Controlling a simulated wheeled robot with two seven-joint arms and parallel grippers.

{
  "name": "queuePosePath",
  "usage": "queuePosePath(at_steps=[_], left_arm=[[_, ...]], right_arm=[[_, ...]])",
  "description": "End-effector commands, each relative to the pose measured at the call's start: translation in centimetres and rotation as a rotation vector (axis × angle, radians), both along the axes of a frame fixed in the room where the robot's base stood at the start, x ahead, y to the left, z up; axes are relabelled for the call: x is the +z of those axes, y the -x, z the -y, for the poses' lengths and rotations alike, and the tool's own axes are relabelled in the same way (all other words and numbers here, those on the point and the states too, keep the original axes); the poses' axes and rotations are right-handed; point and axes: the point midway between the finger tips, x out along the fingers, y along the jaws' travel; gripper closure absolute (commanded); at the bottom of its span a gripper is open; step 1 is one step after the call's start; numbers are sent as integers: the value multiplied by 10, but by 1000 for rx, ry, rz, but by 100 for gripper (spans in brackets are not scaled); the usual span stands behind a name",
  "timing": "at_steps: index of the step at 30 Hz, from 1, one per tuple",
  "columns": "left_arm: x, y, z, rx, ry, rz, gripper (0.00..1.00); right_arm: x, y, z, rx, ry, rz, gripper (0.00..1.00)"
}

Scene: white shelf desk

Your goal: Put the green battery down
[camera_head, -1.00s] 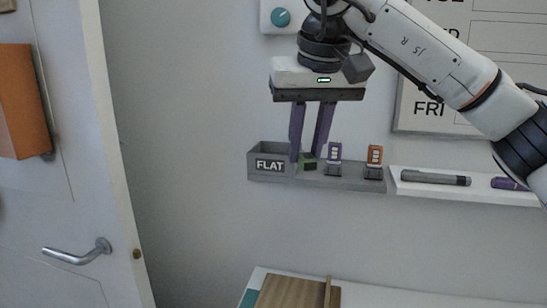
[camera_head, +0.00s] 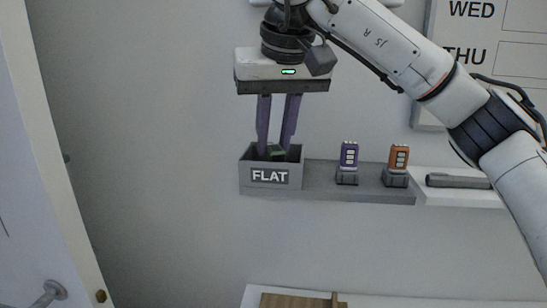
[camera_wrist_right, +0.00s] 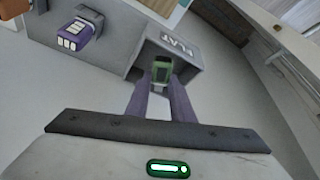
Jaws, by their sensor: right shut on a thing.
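The green battery (camera_head: 277,153) is between the fingertips of my right gripper (camera_head: 276,150), which is shut on it. It sits inside the opening of the grey box marked FLAT (camera_head: 248,180); the front wall hides its lower part in the head view. In the right wrist view the green battery (camera_wrist_right: 161,72) is between the two purple fingers, within the walls of the FLAT box (camera_wrist_right: 190,58). Whether it touches the box floor cannot be told. My left gripper is not in view.
A purple battery (camera_head: 348,155) and an orange battery (camera_head: 398,158) stand in holders on the grey shelf (camera_head: 320,180) right of the box. A white ledge with a grey marker (camera_head: 458,181) continues further right. A desk with a wooden board (camera_head: 295,300) is below.

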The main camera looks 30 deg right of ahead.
Motion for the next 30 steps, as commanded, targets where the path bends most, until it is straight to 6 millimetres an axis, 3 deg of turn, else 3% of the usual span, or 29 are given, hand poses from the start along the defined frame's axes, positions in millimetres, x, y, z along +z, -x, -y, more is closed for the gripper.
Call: queuePosePath(at_steps=[6, 17, 18, 19, 30], left_arm=[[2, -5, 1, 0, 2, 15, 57], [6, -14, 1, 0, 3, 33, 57], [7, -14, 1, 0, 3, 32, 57], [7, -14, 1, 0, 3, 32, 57], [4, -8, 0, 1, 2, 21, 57]], right_arm=[[-31, 0, 1, -1, 1, -3, 100], [-35, 0, 0, 1, 1, -2, 100], [-34, 0, 0, 1, 1, -1, 74], [-34, 0, 0, 1, 1, -1, 71], [-27, 1, 0, 0, 0, 0, 71]])
